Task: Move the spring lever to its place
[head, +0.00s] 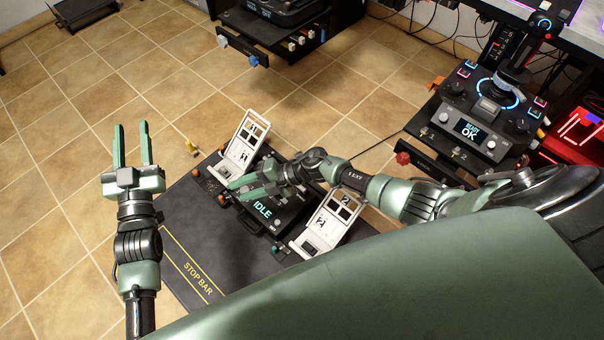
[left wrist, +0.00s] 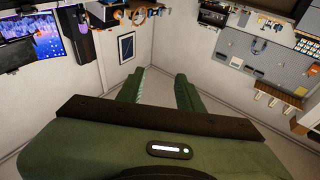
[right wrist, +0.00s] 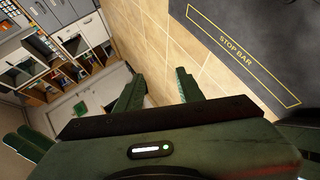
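I cannot tell for certain which part is the spring lever. The black pedal board (head: 185,235) lies on the floor with a STOP BAR marking, which also shows in the right wrist view (right wrist: 238,50). On it stand white pedal 1 (head: 240,150), white pedal 2 (head: 325,226) and a box with an IDLE display (head: 263,210). My right gripper (head: 236,188) is above the box beside pedal 1, its fingers apart and empty. My left gripper (head: 132,128) is open and empty, left of the board over the floor.
A console reading OK (head: 470,128) stands at the right, with a red knob (head: 402,158) on its front edge. Another dark unit (head: 285,45) with small coloured knobs is at the back. Tiled floor (head: 65,150) lies open at left.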

